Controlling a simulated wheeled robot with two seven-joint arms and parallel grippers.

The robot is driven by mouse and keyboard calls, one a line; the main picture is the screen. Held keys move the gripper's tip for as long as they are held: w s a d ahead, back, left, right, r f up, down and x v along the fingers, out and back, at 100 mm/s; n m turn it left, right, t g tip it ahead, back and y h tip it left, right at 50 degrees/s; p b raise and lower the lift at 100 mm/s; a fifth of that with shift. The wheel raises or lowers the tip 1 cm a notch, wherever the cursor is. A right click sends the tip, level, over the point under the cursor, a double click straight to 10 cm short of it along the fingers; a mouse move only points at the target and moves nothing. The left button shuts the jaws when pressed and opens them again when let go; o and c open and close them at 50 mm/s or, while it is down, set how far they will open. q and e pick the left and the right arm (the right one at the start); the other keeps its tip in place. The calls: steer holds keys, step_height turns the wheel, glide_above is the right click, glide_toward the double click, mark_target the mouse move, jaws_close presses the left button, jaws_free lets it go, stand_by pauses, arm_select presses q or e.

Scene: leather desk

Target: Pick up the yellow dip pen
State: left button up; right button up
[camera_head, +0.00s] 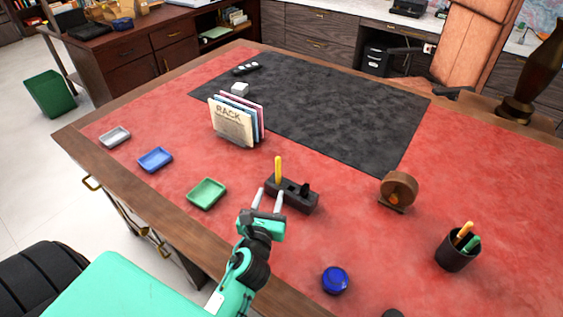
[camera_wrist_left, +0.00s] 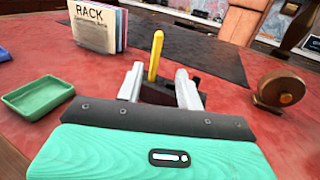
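The yellow dip pen (camera_head: 278,169) stands upright in a black pen stand (camera_head: 300,197) near the middle of the red desk. My left gripper (camera_head: 270,194) is just in front of the stand, with its two pale fingers apart and pointing at the pen. In the left wrist view the pen (camera_wrist_left: 155,55) shows between the open fingers (camera_wrist_left: 160,85), seemingly beyond their tips; the stand (camera_wrist_left: 172,92) is partly hidden behind them. My right gripper is not in view.
Left of my gripper lie a green tray (camera_head: 207,194), a blue tray (camera_head: 155,160) and a white tray (camera_head: 115,137). A card rack (camera_head: 233,122) stands behind. To the right are a brown round object (camera_head: 398,190), a black pen cup (camera_head: 456,250) and a blue jar (camera_head: 335,280).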

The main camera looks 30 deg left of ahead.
mark_target(278, 163)
arm_select(q)
steer(key=p+x, duration=0.1)
steer(key=x, duration=0.7)
steer(key=shift+r, duration=0.1)
steer(key=p+x, duration=0.1)
steer(key=x, duration=0.4)
steer(key=shift+s+a+r+p, duration=0.1)
steer(key=shift+a+p, duration=0.05)
steer(key=shift+p, duration=0.25)
steer(key=shift+w, duration=0.2)
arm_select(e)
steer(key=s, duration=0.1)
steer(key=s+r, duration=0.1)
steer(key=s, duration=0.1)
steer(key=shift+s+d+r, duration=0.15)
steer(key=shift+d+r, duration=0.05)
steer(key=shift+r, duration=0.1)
arm_select(q)
jaws_close()
